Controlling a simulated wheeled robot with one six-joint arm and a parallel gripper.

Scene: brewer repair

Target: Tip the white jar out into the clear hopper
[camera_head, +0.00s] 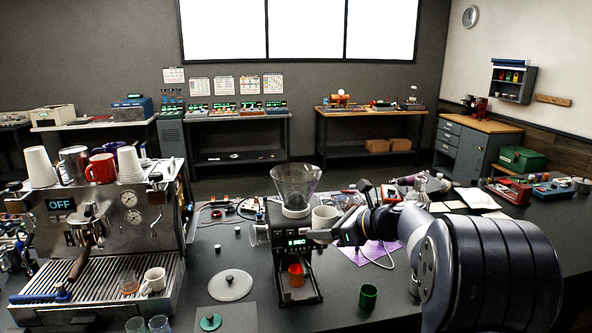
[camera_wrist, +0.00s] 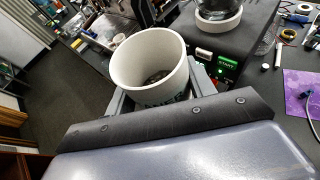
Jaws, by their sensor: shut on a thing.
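The white jar (camera_head: 325,217) is in my gripper (camera_head: 325,233), just right of the clear hopper in the head view. My gripper is shut on it. In the wrist view the jar (camera_wrist: 152,66) is open at the top, with dark contents low inside, and it looks about upright. The gripper's fingers (camera_wrist: 155,95) show on both sides of it. The clear hopper (camera_head: 296,183) flares upward on top of the black grinder (camera_head: 290,250). In the wrist view the hopper's base ring (camera_wrist: 217,18) shows at the top, beside the jar.
An orange cup (camera_head: 296,275) stands on the grinder's lower tray. A green cup (camera_head: 368,296) stands to its right. The espresso machine (camera_head: 95,225) with cups on top is at left. A round glass lid (camera_head: 230,285) lies between. A purple cloth (camera_head: 372,250) lies behind my arm.

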